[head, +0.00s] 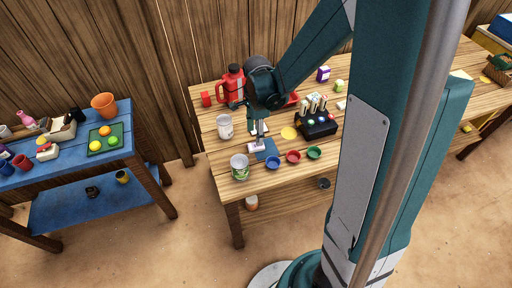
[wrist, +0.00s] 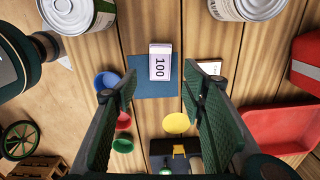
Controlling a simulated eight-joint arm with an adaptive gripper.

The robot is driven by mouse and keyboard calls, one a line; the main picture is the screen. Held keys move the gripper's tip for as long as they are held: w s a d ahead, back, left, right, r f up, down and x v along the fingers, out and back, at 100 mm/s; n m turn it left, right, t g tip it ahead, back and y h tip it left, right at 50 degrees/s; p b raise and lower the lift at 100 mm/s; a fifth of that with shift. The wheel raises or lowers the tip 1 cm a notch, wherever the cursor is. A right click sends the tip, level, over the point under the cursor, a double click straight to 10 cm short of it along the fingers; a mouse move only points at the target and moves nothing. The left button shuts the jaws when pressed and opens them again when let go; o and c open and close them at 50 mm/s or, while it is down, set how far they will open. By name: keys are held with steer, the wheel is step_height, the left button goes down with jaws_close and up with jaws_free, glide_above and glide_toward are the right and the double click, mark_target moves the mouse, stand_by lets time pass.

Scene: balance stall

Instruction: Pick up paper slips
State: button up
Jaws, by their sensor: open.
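A small white stack of slips (wrist: 160,64) marked "100", with a pale purple edge, lies on a dark blue mat (wrist: 150,90) in the wrist view. In the head view the stack (head: 256,147) sits at the left part of the mat (head: 268,154). A white card (wrist: 211,66) lies right of the mat in the wrist view, partly hidden by a finger. My gripper (wrist: 160,95) is open and empty, its green-padded fingers spread to either side of the stack as seen in the wrist view. In the head view my gripper (head: 260,128) points down just above the mat; its fingertips are hard to make out.
A blue bowl (head: 273,163), a red bowl (head: 293,157) and a green bowl (head: 314,152) stand along the front. Tin cans (head: 240,172) (head: 225,132) stand to the left. A yellow disc (head: 289,133), black rack (head: 318,128) and red jug (head: 232,86) are nearby.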

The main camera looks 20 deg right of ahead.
mark_target(256, 146)
steer(key=shift+f, duration=1.05)
steer(key=shift+f, duration=0.1)
steer(key=shift+a+f+b, duration=0.2)
steer(key=shift+f+b, duration=0.5)
steer(key=shift+f, duration=1.8)
steer(key=c, duration=0.8)
